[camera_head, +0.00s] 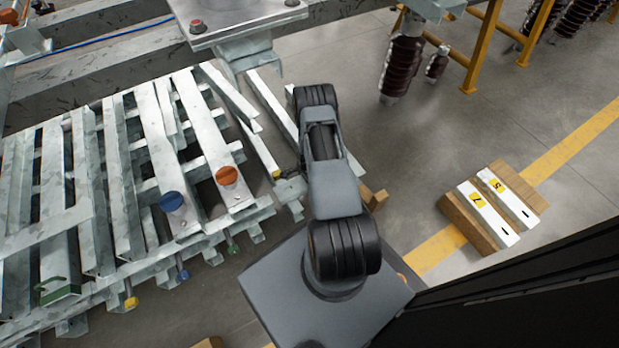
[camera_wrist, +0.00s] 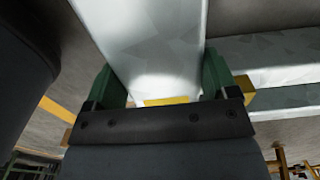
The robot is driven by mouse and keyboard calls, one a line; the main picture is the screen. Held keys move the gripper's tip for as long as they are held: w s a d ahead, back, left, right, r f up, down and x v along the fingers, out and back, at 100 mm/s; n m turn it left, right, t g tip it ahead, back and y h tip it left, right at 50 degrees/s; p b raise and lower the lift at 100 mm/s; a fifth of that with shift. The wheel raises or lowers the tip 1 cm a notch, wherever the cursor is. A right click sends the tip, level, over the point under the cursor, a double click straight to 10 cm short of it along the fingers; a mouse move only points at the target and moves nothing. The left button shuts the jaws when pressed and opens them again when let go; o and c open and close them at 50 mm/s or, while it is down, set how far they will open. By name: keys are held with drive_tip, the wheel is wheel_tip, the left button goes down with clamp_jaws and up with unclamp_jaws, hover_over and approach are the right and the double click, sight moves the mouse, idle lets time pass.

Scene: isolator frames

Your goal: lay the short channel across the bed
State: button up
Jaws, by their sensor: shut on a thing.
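My gripper (camera_wrist: 163,84) has green fingers on both sides of a pale grey metal channel (camera_wrist: 150,40) in the wrist view. It is shut on this channel near an end with a yellow mark. In the head view, a channel with a yellow end (camera_head: 258,150) slants beside my arm, at the right edge of the bed; it appears to be the held one. My gripper is mostly hidden there behind my arm. The bed (camera_head: 110,262) is a galvanized frame of long parallel channels at the left. I cannot tell whether the held channel touches it.
An orange knob (camera_head: 227,176) and a blue knob (camera_head: 171,201) stand up on the bed. Two white bars with yellow labels (camera_head: 497,205) lie on wooden blocks at the right. A metal plate structure (camera_head: 235,18) overhangs the back. Brown insulators (camera_head: 401,66) stand near yellow frames.

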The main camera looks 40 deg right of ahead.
drive_tip(key=shift+w+f, duration=0.15)
drive_tip(key=shift+f, duration=0.3)
drive_tip(key=shift+f+b, duration=0.55)
drive_tip(key=shift+b, duration=0.1)
drive_tip(key=o, duration=1.8)
drive_tip(key=shift+c, duration=0.2)
wheel_tip(320, 180, up, 13)
drive_tip(key=p, duration=0.6)
drive_tip(key=shift+p, duration=0.3)
